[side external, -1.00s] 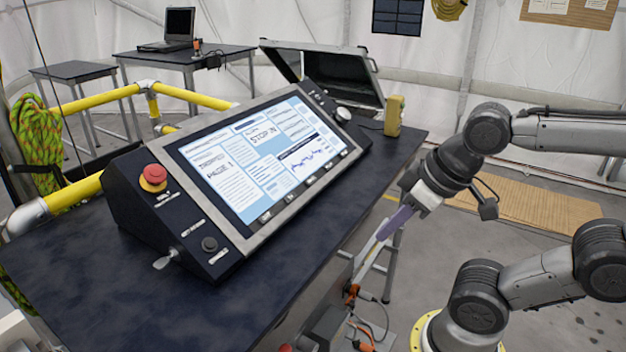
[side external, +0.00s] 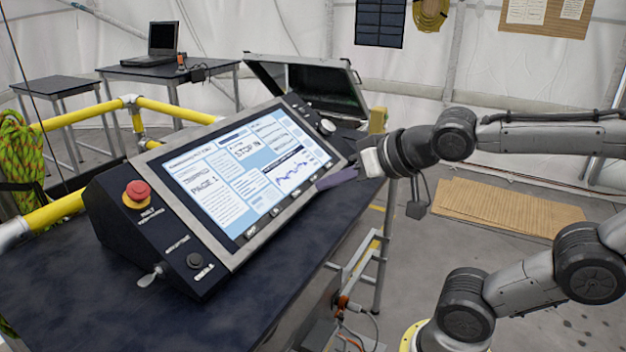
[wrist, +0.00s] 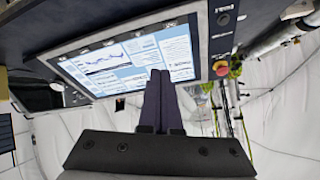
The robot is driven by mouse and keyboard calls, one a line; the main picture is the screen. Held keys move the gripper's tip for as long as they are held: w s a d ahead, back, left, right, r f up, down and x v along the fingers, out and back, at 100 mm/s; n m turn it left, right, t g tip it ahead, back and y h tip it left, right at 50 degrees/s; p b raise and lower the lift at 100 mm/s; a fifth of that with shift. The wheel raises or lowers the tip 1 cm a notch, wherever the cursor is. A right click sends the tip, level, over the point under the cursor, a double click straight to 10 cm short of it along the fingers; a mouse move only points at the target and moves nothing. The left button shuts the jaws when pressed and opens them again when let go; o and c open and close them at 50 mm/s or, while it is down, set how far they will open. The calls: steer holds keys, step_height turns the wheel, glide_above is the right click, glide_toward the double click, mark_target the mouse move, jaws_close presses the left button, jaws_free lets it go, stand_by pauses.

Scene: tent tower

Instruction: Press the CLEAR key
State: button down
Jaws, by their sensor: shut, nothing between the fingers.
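A dark console (side external: 160,225) with a large lit screen (side external: 215,190) stands tilted on the table. A row of small keys (side external: 276,213) runs along the screen's lower bezel; their labels are too small to read, so I cannot tell which is CLEAR. The wrist view shows these keys (wrist: 109,43) along the upper bezel. My gripper (side external: 318,186) is shut and empty, its purple-grey fingers pointing left near the bezel's lower right part. In the wrist view my gripper (wrist: 158,73) overlaps the screen. I cannot tell whether the tips touch the console.
A red mushroom button (side external: 137,190), a black knob (side external: 195,261) and a small lever (side external: 150,277) sit on the console's left side. An open case (side external: 300,78) stands behind its right end, with a yellow object (side external: 378,120) nearby.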

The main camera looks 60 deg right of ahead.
mark_target(314, 178)
steer(key=w+d+r+m+t, duration=0.2)
steer(key=w+d+m+t, duration=0.15)
steer(key=w, duration=0.25)
steer(key=w+d+r+m+t, duration=0.2)
steer(key=w+d+r, duration=0.1)
steer(key=w+d, duration=0.3)
steer(key=s+d+f+m+h, duration=0.1)
steer(key=d+f+m, duration=0.1)
steer(key=d+f, duration=0.3)
steer(key=s+d+f+m+g+h, duration=0.1)
steer(key=s+d+f+m+h, duration=0.1)
steer(key=d+f, duration=0.4)
steer(key=d+m, duration=0.1)
steer(key=d, duration=0.3)
steer(key=shift+d+h, duration=0.15)
steer(key=shift+h, duration=0.15)
steer(key=shift+w+g, duration=0.15)
steer(key=shift+g, duration=0.1)
steer(key=shift+w+f, duration=0.85)
steer(key=shift+f, duration=0.35)
steer(key=shift+w+f, duration=0.8)
steer(key=shift+f, duration=0.4)
steer(key=shift+w+f, duration=0.85)
steer(key=shift+f, duration=0.35)
steer(key=shift+f, duration=0.1)
steer(key=shift+w+f, duration=0.2)
steer(key=shift+f, duration=0.05)
